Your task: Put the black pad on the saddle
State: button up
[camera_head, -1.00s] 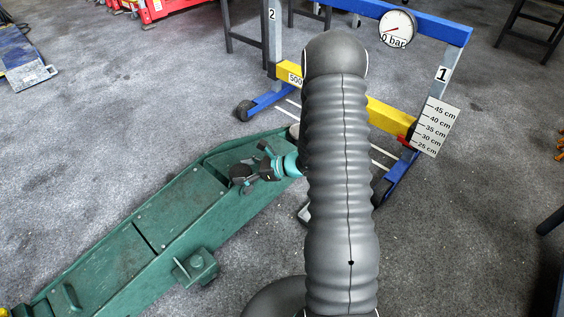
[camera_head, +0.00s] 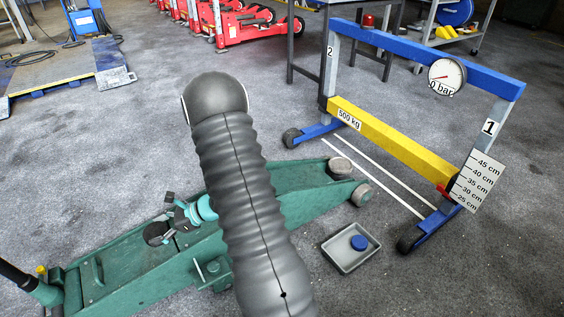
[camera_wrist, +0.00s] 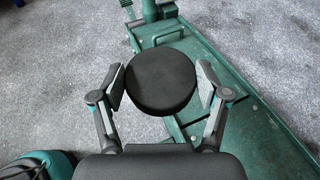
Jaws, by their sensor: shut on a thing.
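The black pad (camera_wrist: 160,80) is a thick round disc between the two fingers of my gripper (camera_wrist: 162,84) in the wrist view. My gripper is shut on it, with one finger on each side. In the head view my gripper (camera_head: 168,222) and the pad (camera_head: 157,233) are over the green jack body (camera_head: 120,262), left of my arm. The saddle (camera_head: 340,167) is a round grey disc at the jack's far right end. Its top looks bare. The gripper is well to the left of the saddle, which is outside the wrist view.
A grey tray (camera_head: 341,262) with a blue disc (camera_head: 359,242) lies on the floor right of the jack. A blue and yellow press frame (camera_head: 390,140) with a gauge stands behind it. The jack handle (camera_head: 30,284) is at lower left. Open floor lies left.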

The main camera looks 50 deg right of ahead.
aim_at(340, 164)
jog(key=u, duration=1.85)
jog(key=k, duration=1.55)
jog(key=z, duration=2.25)
jog(key=i, duration=0.5)
jog(key=u, duration=0.05)
